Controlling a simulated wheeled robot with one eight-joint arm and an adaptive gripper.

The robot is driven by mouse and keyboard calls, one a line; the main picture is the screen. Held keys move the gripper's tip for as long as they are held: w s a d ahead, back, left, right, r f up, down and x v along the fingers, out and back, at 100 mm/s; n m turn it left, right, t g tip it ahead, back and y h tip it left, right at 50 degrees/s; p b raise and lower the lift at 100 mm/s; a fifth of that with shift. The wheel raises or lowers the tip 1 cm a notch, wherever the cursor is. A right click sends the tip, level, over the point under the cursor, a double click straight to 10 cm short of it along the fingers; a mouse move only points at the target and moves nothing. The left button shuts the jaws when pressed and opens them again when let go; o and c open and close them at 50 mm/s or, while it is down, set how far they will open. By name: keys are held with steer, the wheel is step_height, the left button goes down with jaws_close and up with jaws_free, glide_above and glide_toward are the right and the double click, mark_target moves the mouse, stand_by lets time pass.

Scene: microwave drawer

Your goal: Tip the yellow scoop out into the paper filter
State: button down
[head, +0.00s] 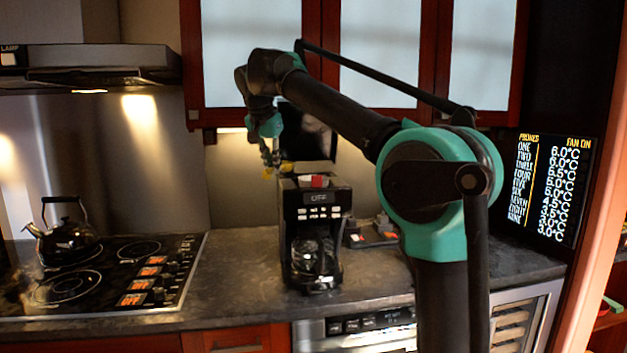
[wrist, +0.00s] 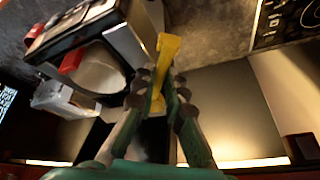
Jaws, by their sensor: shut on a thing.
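My gripper (head: 271,160) is above the left side of the black coffee maker (head: 318,215) in the head view. In the wrist view my gripper (wrist: 160,90) is shut on the yellow scoop (wrist: 168,48). The scoop also shows as small yellow patches in the head view (head: 287,168). The coffee maker's top is open in the wrist view, with the round, pale paper filter (wrist: 100,72) in it. The scoop is beside the filter, to its right in that view. The scoop's contents cannot be made out. The filter cannot be made out in the head view.
A red part (head: 319,181) shows at the coffee maker's top. A glass carafe (head: 315,258) sits in its lower part. A whitish box (wrist: 62,99) is near the filter in the wrist view. The stove (head: 110,270) with a kettle (head: 66,236) is at left.

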steer(key=shift+r, duration=2.05)
